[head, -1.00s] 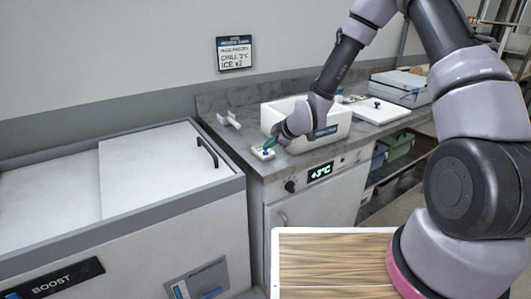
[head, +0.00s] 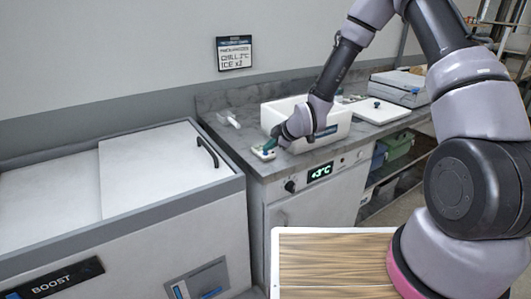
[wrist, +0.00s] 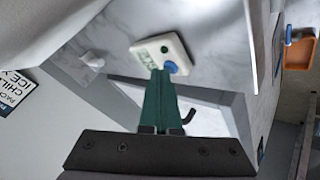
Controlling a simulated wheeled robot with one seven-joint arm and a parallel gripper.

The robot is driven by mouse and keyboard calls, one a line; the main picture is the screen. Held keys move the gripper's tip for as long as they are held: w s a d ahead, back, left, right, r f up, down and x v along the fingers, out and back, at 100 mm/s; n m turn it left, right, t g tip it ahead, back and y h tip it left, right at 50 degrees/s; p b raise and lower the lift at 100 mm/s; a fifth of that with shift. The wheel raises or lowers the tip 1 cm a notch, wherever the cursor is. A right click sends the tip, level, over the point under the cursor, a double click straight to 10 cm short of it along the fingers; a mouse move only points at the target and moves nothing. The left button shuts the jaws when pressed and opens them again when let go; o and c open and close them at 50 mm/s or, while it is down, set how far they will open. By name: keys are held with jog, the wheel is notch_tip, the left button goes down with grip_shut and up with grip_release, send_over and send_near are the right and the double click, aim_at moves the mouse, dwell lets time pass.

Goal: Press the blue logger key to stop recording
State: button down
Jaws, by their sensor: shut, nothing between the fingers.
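The logger is a small white block (wrist: 147,53) with a round blue key (wrist: 171,68) and a small dark green spot on top. In the head view the logger (head: 261,154) lies on the grey counter near its front left corner. My gripper (wrist: 160,72) has green fingers, closed together and empty. It shows at the logger in the head view (head: 267,149). In the wrist view the fingertips are right beside the blue key, overlapping its left edge in the picture. I cannot tell whether they touch it. The fingers hide part of the logger's face.
A white open box (head: 338,125) stands on the counter just right of my gripper. A white bracket (head: 229,119) lies behind the logger. A white lid or board (head: 380,110) is further right. A chest freezer (head: 110,215) adjoins the counter at left. A sign (head: 234,54) hangs above.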

aim_at(269, 155)
jog(key=shift+r, duration=0.85)
jog(key=shift+r, duration=2.5)
jog(key=shift+d, duration=0.1)
